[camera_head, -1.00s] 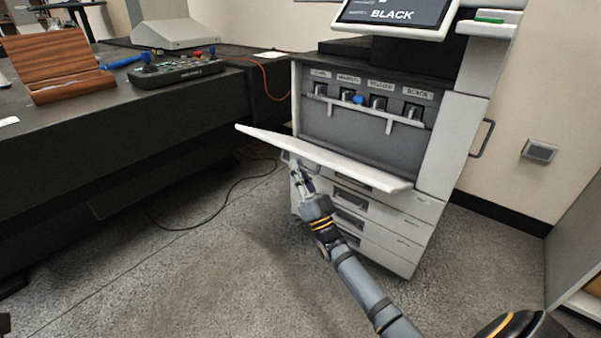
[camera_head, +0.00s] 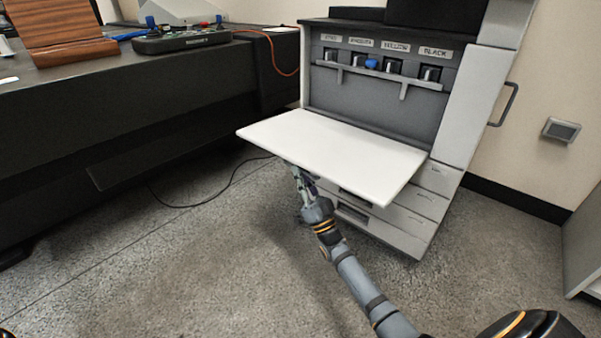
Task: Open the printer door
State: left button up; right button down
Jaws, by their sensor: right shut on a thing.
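The printer (camera_head: 459,125) stands right of centre. Its front door (camera_head: 330,145) is folded down, hinged along its lower back edge. The door sticks out nearly level, with its white inner face showing. Behind it the grey toner bay (camera_head: 370,105) is exposed, with labelled slots and a blue knob (camera_head: 371,64). My right gripper (camera_head: 297,172) is below the door's front edge, left of its middle, shut on the door. The door hides the fingertips and the exact grip point. My left gripper is not in view.
Drawers (camera_head: 405,222) lie below the door. A black table (camera_head: 130,110) on the left carries a control box (camera_head: 182,41) and a wooden stand (camera_head: 68,30). A cable (camera_head: 215,190) lies on the floor. Open grey floor (camera_head: 200,270) lies in front of the printer.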

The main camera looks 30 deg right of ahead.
jog(key=shift+w+d+h, duration=0.1)
jog(key=shift+d+h, duration=0.1)
jog(key=shift+h, duration=0.1)
jog(key=c, duration=1.4)
grip_release()
jog(key=shift+d+f, duration=0.15)
jog(key=v, duration=0.7)
jog(key=shift+s+f, duration=0.15)
jog(key=shift+s, duration=0.05)
